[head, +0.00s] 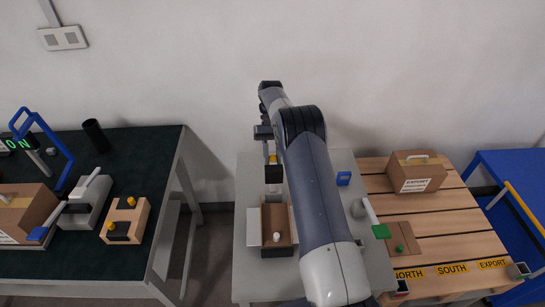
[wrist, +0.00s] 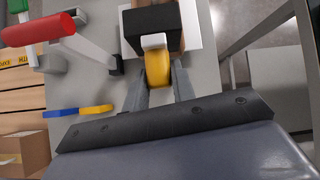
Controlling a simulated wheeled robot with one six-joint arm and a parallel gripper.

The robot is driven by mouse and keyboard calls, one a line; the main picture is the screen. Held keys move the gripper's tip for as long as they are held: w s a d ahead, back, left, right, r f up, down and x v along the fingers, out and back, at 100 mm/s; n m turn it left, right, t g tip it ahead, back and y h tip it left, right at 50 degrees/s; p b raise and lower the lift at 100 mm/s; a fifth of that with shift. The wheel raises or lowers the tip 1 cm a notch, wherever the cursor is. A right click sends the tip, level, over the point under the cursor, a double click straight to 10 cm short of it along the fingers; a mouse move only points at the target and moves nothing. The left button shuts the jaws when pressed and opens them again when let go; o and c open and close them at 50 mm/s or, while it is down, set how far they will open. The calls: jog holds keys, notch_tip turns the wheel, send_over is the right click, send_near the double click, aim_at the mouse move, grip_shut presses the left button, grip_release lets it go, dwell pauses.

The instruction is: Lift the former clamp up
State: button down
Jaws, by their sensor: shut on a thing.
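The former clamp shows in the head view as a black block (head: 274,174) with a yellow grip (head: 272,159) on top, at the back end of an open brown carton (head: 264,217). In the wrist view the black block (wrist: 152,24) lies just beyond the yellow grip (wrist: 158,68), which has a white piece at its far end. My gripper (wrist: 158,84) is shut on the yellow grip, with one grey finger on each side. In the head view my arm hides part of the bench. I cannot tell whether the block is clear of the carton.
The grey bench (head: 248,274) bears a blue block (head: 343,178) and a white lever with a green end (head: 381,231) to the right. A pallet (head: 445,223) with a closed export carton (head: 415,178) stands further right. A dark bench (head: 75,265) is at left, across a gap.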

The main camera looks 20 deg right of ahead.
jog(key=shift+s+f, duration=0.2)
jog(key=shift+f, duration=0.35)
jog(key=c, duration=1.5)
grip_release()
jog(key=o, duration=0.3)
jog(key=shift+w+r, duration=0.1)
jog(key=shift+r, duration=0.15)
jog(key=shift+r, duration=0.1)
